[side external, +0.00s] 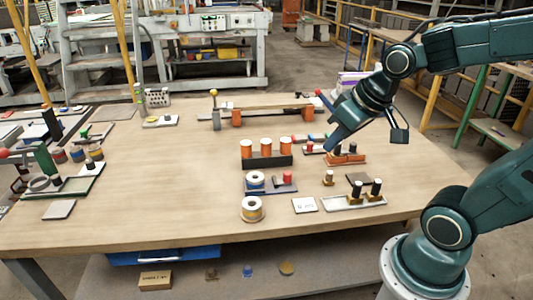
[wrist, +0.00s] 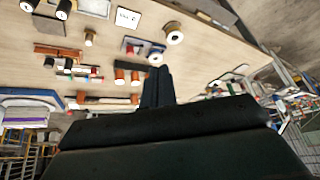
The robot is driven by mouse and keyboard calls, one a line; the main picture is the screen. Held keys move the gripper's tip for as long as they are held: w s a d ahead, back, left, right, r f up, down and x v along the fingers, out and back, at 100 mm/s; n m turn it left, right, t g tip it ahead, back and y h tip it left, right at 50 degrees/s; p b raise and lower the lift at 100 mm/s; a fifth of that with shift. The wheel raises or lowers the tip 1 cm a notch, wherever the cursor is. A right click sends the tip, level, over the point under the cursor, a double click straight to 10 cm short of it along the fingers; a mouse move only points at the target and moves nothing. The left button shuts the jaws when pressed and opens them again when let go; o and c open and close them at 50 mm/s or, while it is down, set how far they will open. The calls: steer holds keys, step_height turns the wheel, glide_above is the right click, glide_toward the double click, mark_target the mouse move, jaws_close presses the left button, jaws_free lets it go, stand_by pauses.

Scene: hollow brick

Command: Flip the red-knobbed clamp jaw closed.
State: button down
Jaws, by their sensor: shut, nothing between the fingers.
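A small red knob (side external: 318,92) shows at the back right in the side view, near the right end of a long wooden bar (side external: 270,108) on orange supports. What lies below this knob is partly hidden behind my arm, so I cannot tell the jaw's angle. A yellow-knobbed lever (side external: 214,94) stands upright at the bar's left end. My gripper (side external: 329,146) is shut and empty, pointing down-left over the table, in front of the bar and apart from the red knob. Its shut fingers also show in the wrist view (wrist: 157,74).
An orange-spool rack (side external: 266,160) stands left of my gripper. A blue tray (side external: 284,188) with a spool and red piece lies nearer. An orange block (side external: 345,160) is close below. A green clamp with a red-ended handle (side external: 46,166) stands far left. The table's left middle is clear.

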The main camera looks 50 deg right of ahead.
steer(key=w+d+f+m+t, duration=0.1)
steer(key=w+d+f+m, duration=0.2)
steer(key=d+f, duration=0.5)
steer(key=w+d+f+m, duration=0.3)
steer(key=d+f+m, duration=0.2)
steer(key=d+f, duration=0.3)
steer(key=shift+d+f+t+h, duration=0.15)
steer(key=shift+d+t+h, duration=0.2)
steer(key=shift+d, duration=0.3)
steer(key=shift+w+f, duration=0.1)
steer(key=x, duration=1)
steer(key=shift+w+a, duration=0.4)
steer(key=shift+w, duration=0.05)
steer(key=shift+w+a, duration=0.4)
steer(key=shift+w, duration=0.2)
steer(key=shift+w+a, duration=0.4)
steer(key=shift+w, duration=0.2)
